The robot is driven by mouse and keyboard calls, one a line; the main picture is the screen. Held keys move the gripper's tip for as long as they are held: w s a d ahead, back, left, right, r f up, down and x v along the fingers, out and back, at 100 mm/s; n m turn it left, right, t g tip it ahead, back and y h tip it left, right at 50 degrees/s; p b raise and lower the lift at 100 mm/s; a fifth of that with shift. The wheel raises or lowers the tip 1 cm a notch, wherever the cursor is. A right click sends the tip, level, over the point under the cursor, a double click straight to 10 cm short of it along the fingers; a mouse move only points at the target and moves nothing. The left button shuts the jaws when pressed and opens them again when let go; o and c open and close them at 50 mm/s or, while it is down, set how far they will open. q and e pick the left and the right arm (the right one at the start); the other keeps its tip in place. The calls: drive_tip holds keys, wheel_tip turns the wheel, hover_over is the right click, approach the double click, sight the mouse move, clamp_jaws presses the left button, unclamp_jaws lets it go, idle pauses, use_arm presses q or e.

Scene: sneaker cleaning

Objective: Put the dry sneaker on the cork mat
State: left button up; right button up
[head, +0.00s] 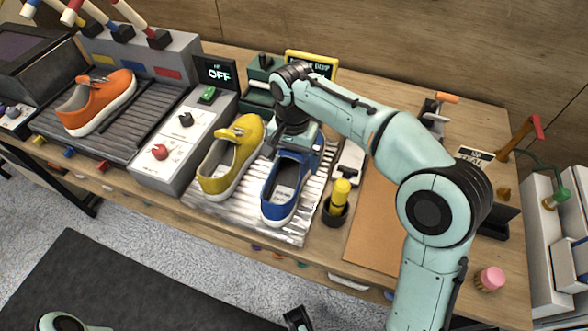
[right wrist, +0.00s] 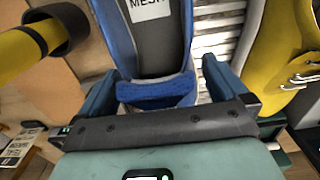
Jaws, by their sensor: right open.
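The blue sneaker (head: 279,207) stands on a ribbed silvery tray (head: 232,220). My right gripper (head: 292,150) is over its far end. In the right wrist view, the open fingers (right wrist: 160,74) are on either side of the blue sneaker (right wrist: 157,88), whose insole bears a MESH label; whether they touch it is unclear. The yellow sneaker (head: 232,160) stands beside it on the tray. An orange sneaker (head: 98,103) is on the dark ribbed bed at left. A flat brown mat (head: 375,222), apparently cork, lies bare right of the tray. A dark tip at the bottom edge may be my left gripper (head: 298,319).
A yellow-topped brush or bottle in a dark cup (head: 337,204) stands between the tray and the mat. A control box (head: 180,143) with an OFF sign (head: 215,73) is left of the tray. A pink-topped brush (head: 489,279) stands right of the mat.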

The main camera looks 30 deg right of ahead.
drive_tip(key=shift+f, duration=0.55)
drive_tip(key=c, duration=1.3)
drive_tip(key=shift+r, duration=0.15)
